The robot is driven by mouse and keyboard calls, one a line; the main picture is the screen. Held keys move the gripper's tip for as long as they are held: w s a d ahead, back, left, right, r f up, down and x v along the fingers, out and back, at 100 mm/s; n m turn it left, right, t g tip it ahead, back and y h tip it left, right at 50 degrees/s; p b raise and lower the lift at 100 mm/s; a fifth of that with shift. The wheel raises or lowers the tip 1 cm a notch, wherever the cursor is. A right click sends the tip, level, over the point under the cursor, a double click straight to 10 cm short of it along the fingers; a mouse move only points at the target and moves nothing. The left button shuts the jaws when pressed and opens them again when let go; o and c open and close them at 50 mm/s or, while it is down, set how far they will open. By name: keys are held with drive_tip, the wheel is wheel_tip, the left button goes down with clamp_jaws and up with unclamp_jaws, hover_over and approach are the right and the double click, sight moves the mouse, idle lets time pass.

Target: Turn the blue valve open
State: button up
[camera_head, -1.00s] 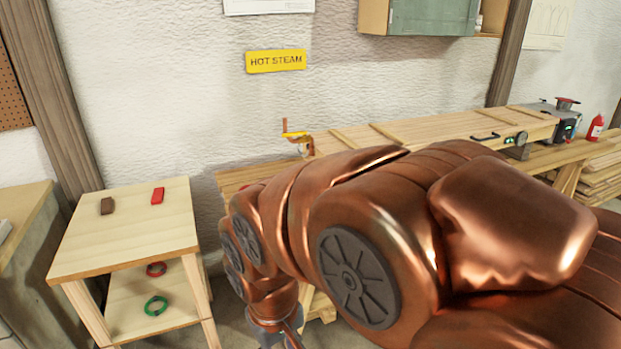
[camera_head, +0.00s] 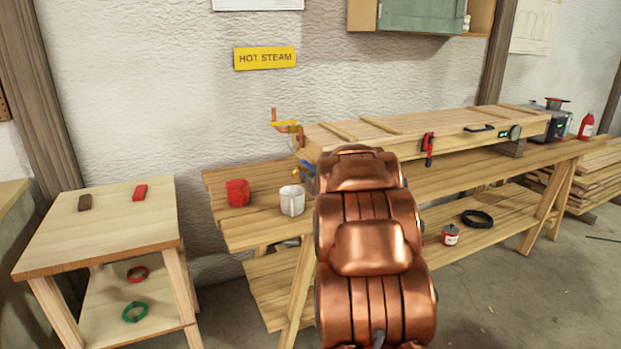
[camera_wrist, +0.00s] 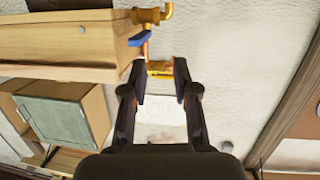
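The blue valve handle (camera_wrist: 140,39) shows in the wrist view at the end of the wooden box, near a brass pipe fitting (camera_wrist: 150,15). In the head view, a small patch of blue (camera_head: 306,167) shows below the box's left end, mostly hidden by my arm; I cannot tell if it is the handle. My gripper (camera_wrist: 160,66) is open and empty in the wrist view, its fingertips just below the blue handle in the picture. I cannot tell whether a finger touches it. The head view hides most of my gripper behind my arm.
A long wooden box (camera_head: 400,133) lies on the trestle bench (camera_head: 480,160), with copper pipe and a yellow lever (camera_head: 285,124) at its left end. A red mug (camera_head: 238,193) and white mug (camera_head: 292,200) stand near my arm. A yellow HOT STEAM sign (camera_head: 265,58) hangs above.

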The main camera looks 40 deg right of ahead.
sight(310, 166)
drive_tip(key=shift+w+d+f+n+t+y+b, duration=0.15)
drive_tip(key=shift+w+d+f+t+y+b, duration=0.25)
drive_tip(key=shift+w+d, duration=0.8)
drive_tip(key=shift+w+d+f+n+t+y+b, duration=0.1)
drive_tip(key=shift+w+d+f+t, duration=0.15)
drive_tip(key=shift+w+d+t, duration=0.65)
drive_tip(key=shift+w+d+f+n+t+y+b, duration=0.2)
drive_tip(key=shift+w+d+f+b, duration=0.1)
drive_tip(key=shift+w+d, duration=1.2)
drive_tip(key=shift+c, duration=0.4)
clamp_jaws()
